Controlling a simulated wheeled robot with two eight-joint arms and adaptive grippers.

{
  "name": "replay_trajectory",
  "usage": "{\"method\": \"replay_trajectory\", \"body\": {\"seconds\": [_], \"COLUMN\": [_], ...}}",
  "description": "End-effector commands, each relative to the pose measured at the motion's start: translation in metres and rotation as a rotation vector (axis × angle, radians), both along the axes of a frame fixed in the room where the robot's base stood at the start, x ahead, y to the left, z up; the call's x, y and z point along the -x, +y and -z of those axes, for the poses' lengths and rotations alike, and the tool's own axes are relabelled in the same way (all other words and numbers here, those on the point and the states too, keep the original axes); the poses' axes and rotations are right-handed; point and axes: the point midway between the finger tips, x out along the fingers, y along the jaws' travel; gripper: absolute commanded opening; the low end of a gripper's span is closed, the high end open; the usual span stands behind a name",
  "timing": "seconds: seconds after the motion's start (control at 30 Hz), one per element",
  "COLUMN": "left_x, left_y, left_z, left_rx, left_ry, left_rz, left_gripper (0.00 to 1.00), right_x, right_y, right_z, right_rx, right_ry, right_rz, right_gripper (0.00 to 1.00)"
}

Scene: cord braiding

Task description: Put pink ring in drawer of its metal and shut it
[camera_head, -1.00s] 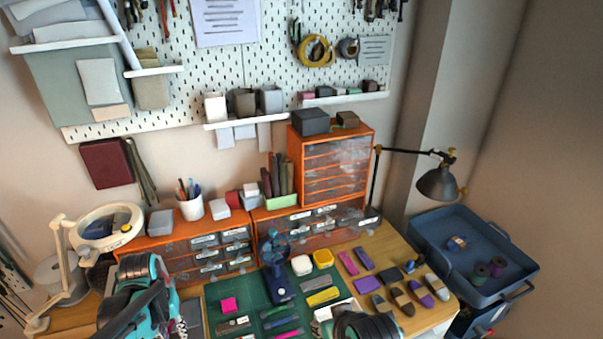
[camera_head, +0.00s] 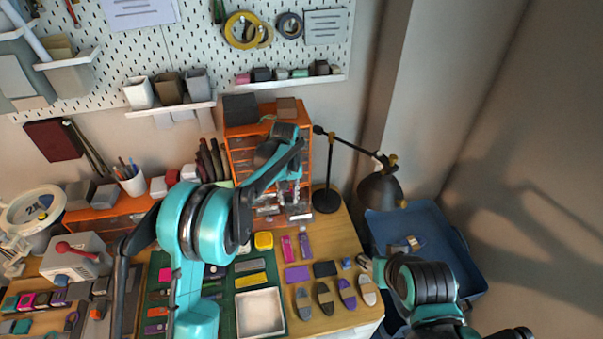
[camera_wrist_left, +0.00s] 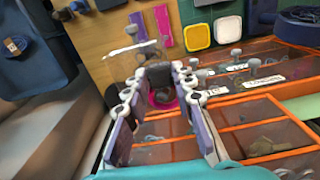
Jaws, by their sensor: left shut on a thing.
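My left gripper (camera_head: 293,203) reaches in front of the orange drawer cabinet (camera_head: 306,170). In the left wrist view its fingers (camera_wrist_left: 165,92) are closed around a small magenta round piece, which looks like the pink ring (camera_wrist_left: 163,99). The fingers cover part of it. Small clear drawers with knobs and white labels (camera_wrist_left: 263,84) lie behind and right of the fingers; the label text is not readable. A clear drawer front (camera_wrist_left: 132,47) seems to stick out over the table. My right arm's end (camera_head: 372,268) is over the table's right side; its fingers are unclear.
A green mat (camera_head: 217,294), a white tray (camera_head: 260,313) and several coloured blocks lie on the table. A black lamp (camera_head: 380,189) stands right of the cabinet. A blue cart tray (camera_head: 440,240) is at the right. A grey box (camera_head: 75,258) is at the left.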

Motion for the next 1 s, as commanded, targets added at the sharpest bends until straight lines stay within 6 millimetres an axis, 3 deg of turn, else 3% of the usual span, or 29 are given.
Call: {"method": "replay_trajectory", "body": {"seconds": [0.03, 0.1, 0.27, 0.57, 1.0], "left_x": [-0.009, -0.016, -0.022, -0.022, -0.022], "left_y": [-0.013, -0.025, -0.037, -0.037, -0.036], "left_z": [-0.011, -0.013, -0.01, 0.011, 0.067], "left_rx": [0.0, -0.001, -0.001, 0.0, 0.0], "left_ry": [0.001, 0.001, 0.001, 0.001, 0.001], "left_rz": [-0.007, -0.02, -0.034, -0.035, -0.034], "left_gripper": [0.04, 0.04, 0.04, 0.04, 0.04], "right_x": [0.0, 0.0, 0.0, 0.0, 0.0], "right_y": [0.0, 0.0, 0.0, 0.0, 0.0], "right_z": [-0.015, -0.021, -0.024, -0.011, 0.023], "right_rx": [0.0, 0.0, 0.0, 0.0, 0.0], "right_ry": [0.0, 0.0, 0.0, 0.0, 0.0], "right_rz": [0.0, 0.0, 0.0, 0.0, 0.0], "right_gripper": [0.43, 0.43, 0.43, 0.43, 0.43]}}
